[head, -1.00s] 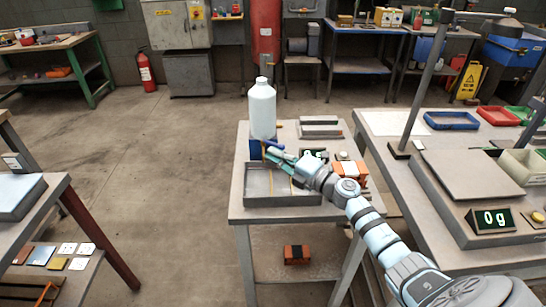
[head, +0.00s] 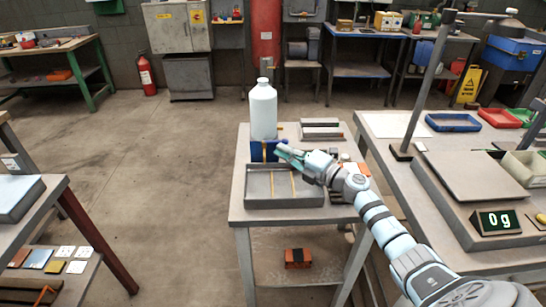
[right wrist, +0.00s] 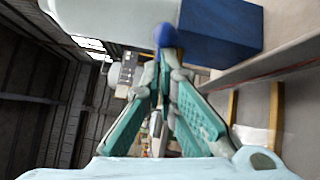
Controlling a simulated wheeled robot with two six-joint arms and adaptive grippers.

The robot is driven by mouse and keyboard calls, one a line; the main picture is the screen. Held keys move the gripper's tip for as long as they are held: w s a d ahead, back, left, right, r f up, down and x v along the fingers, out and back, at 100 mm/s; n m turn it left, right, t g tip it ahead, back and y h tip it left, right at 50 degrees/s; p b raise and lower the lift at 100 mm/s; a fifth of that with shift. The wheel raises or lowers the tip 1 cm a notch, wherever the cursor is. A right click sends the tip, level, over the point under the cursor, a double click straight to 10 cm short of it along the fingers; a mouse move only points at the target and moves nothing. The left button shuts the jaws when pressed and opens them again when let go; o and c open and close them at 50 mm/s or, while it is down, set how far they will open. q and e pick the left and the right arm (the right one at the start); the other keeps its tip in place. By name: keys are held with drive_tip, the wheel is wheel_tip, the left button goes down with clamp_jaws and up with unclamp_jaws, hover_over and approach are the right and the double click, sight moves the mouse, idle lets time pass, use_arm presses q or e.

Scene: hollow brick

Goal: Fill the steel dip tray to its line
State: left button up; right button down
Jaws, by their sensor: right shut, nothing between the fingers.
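The steel dip tray (head: 256,203) sits at the front of the small grey table, with two yellow stripes inside. I cannot make out liquid in it. A white bottle (head: 263,110) stands upright behind it, at a blue block (head: 256,151). My right gripper (head: 280,151) is shut and empty, just right of the block and above the tray's back edge. In the right wrist view, my gripper's fingers (right wrist: 163,75) point towards a round blue knob (right wrist: 164,35) beside the blue block (right wrist: 220,32) and the white bottle (right wrist: 115,15). Whether they touch the knob is unclear. My left gripper is out of view.
The right bench holds a scale (head: 470,177) whose display (head: 497,221) reads 0 g, and a post (head: 425,85). An orange object (head: 364,168) lies partly behind my right arm. An orange box (head: 297,257) sits on the lower shelf.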

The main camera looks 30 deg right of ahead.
drive_tip(key=shift+d+r, duration=0.2)
drive_tip(key=shift+r, duration=0.05)
wheel_tip(320, 180, up, 10)
drive_tip(key=shift+a+f, duration=0.15)
drive_tip(key=shift+a, duration=0.1)
idle(0.3)
